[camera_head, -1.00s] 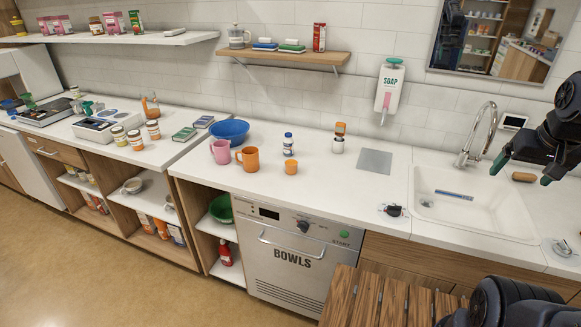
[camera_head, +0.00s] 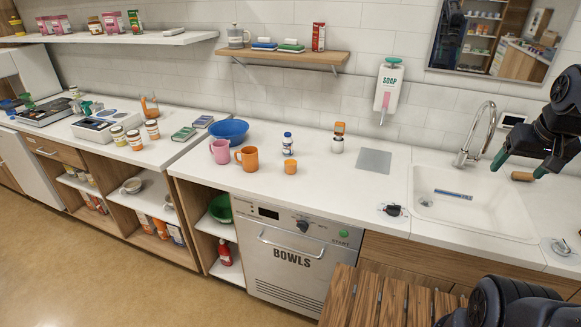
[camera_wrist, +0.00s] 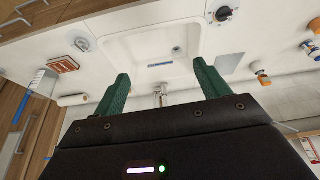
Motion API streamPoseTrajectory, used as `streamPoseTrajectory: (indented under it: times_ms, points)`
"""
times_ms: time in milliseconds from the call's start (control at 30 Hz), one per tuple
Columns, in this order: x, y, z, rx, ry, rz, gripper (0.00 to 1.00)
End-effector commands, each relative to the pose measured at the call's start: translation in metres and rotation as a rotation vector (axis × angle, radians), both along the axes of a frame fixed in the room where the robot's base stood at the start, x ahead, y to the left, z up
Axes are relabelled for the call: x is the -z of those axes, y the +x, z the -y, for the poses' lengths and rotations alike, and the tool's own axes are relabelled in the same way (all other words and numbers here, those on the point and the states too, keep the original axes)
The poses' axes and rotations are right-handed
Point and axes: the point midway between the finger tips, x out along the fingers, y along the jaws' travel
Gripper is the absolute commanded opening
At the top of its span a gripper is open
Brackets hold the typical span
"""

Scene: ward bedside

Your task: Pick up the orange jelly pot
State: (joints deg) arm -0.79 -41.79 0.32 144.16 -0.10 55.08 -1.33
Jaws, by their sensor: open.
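The small orange jelly pot (camera_head: 290,167) stands upright on the white counter in the head view, right of the orange mug (camera_head: 247,159) and in front of a white bottle with a blue cap (camera_head: 289,144). In the wrist view an orange shape at the right edge (camera_wrist: 315,26) may be the pot; it is cut off. My gripper (camera_head: 519,167) is over the sink at the right, far from the pot. Its green fingers also show in the wrist view (camera_wrist: 161,72), apart with nothing between them.
A pink mug (camera_head: 220,151) and blue bowl (camera_head: 229,130) stand left of the pot. An orange-topped dispenser (camera_head: 338,138) and grey pad (camera_head: 374,161) lie to its right. The tap (camera_head: 480,135) rises behind the sink (camera_head: 470,200). Counter in front of the pad is clear.

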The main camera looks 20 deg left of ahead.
Motion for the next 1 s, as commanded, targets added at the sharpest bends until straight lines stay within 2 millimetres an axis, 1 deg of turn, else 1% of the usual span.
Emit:
streamPoseTrajectory:
  times_ms: [167,267,467,600,667,767,967,1000]
  points:
    - [-0.016,0.036,-0.02,-0.142,-0.046,-0.034,0.74]
    - [-0.025,0.06,-0.036,-0.243,-0.078,-0.055,0.74]
    - [-0.036,0.108,-0.075,-0.44,-0.14,-0.092,0.74]
    - [-0.04,0.14,-0.108,-0.58,-0.181,-0.115,0.74]
    - [-0.04,0.153,-0.123,-0.64,-0.199,-0.126,0.74]
    - [-0.038,0.174,-0.151,-0.74,-0.227,-0.143,0.74]
    - [-0.029,0.211,-0.213,-0.942,-0.282,-0.17,0.74]
    - [-0.026,0.217,-0.227,-0.982,-0.294,-0.176,0.74]
